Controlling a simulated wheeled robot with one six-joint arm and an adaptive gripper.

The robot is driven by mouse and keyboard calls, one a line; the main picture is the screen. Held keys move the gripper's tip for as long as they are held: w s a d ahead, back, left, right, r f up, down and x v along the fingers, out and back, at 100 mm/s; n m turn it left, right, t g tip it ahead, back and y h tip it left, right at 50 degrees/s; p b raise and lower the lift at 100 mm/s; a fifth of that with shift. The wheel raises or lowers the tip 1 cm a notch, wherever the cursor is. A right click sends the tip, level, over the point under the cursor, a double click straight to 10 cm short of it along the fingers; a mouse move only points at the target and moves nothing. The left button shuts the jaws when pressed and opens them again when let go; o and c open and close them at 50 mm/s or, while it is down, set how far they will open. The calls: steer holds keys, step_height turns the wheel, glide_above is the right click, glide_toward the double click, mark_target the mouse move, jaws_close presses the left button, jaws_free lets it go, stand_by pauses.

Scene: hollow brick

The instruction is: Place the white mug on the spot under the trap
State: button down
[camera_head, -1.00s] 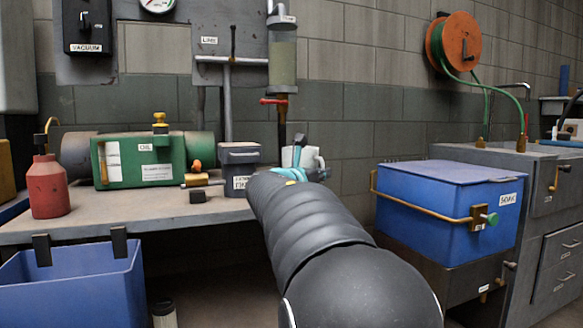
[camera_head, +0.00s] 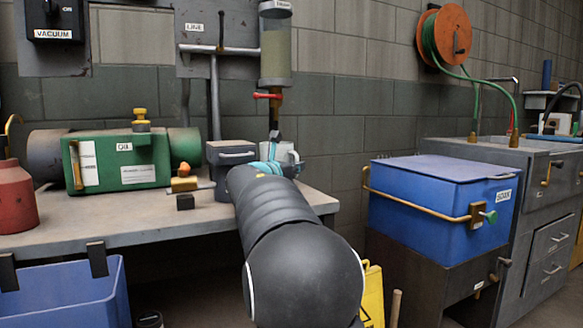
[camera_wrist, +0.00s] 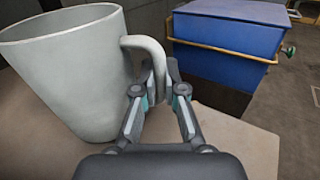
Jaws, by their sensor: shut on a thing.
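The white mug (camera_wrist: 75,70) fills the left of the wrist view, upright, with its handle (camera_wrist: 150,60) towards my gripper (camera_wrist: 160,85). The fingers are shut on the handle. In the head view the mug (camera_head: 288,153) shows only partly behind my arm, over the back right of the bench; whether its base touches the bench I cannot tell. The trap (camera_head: 275,50) is a clear cylinder on the wall with a red valve (camera_head: 266,95) below it. Its dark outlet ends just above the mug in the picture. The spot beneath is hidden by my arm and the mug.
A grey bin (camera_head: 232,165) stands close left of the mug. A green oil unit (camera_head: 118,163) and a red bottle (camera_head: 14,198) are further left on the bench (camera_head: 130,227). A blue chest (camera_head: 440,205) stands right, a yellow sign (camera_head: 372,295) on the floor.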

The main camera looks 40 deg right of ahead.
steer(key=shift+s, duration=0.3)
steer(key=shift+w+a, duration=0.1)
steer(key=shift+f, duration=0.15)
steer(key=c, duration=1.7)
jaws_free()
steer(key=shift+f, duration=0.1)
steer(key=o, duration=0.4)
steer(key=shift+o, duration=0.2)
steer(key=shift+a+r, duration=0.1)
steer(key=shift+r, duration=0.15)
steer(key=v, duration=1.1)
steer(key=shift+s+a+p, duration=0.2)
steer(key=shift+a+p, duration=0.15)
